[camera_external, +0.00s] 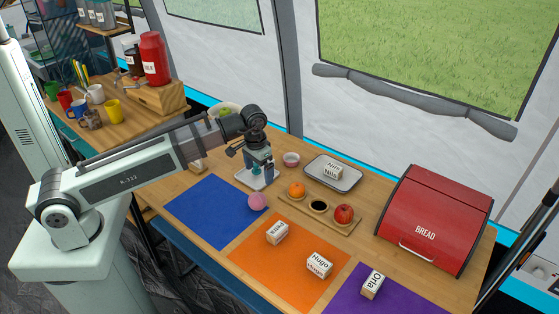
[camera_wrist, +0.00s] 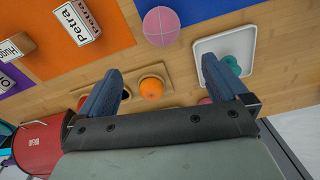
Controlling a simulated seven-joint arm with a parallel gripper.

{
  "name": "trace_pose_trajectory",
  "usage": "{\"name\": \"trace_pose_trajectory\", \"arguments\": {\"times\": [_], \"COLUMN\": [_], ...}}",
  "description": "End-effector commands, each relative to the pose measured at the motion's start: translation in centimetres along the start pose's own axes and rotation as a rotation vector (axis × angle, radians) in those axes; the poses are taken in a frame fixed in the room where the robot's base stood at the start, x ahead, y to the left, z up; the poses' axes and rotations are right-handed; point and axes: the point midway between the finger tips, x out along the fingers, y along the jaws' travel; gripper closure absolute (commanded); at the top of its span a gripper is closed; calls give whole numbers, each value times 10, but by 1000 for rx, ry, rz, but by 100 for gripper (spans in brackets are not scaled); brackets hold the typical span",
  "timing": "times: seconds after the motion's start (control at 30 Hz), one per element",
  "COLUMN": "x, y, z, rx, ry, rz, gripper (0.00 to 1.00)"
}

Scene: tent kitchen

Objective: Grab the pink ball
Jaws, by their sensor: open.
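The pink ball (camera_external: 257,201) rests on the table at the right edge of the blue mat (camera_external: 205,212). In the wrist view the ball (camera_wrist: 160,26) shows whole at the top middle, with thin lines on its surface. My gripper (camera_external: 262,176) is in the air near the small white tray, behind the ball in the external view. In the wrist view my gripper (camera_wrist: 163,88) has its fingers wide apart with nothing held. The ball lies beyond the fingertips, apart from them.
A small white tray (camera_wrist: 199,48) with a teal item (camera_wrist: 231,66) is beside the ball. Name blocks stand on the orange mat (camera_external: 262,268). A red bread box (camera_external: 436,218) stands right.

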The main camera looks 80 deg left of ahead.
Motion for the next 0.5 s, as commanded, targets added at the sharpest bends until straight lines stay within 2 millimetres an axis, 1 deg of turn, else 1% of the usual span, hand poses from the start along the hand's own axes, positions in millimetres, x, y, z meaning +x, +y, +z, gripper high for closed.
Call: {"name": "trace_pose_trajectory", "arguments": {"times": [0.03, 0.2, 0.5], "x": [0, 0, 0], "y": [0, 0, -1], "z": [3, 7, 11], "rx": [88, 406, 935], "ry": [-6, -23, -43], "rz": [1, 6, 19], "gripper": [0, 0, 0]}}
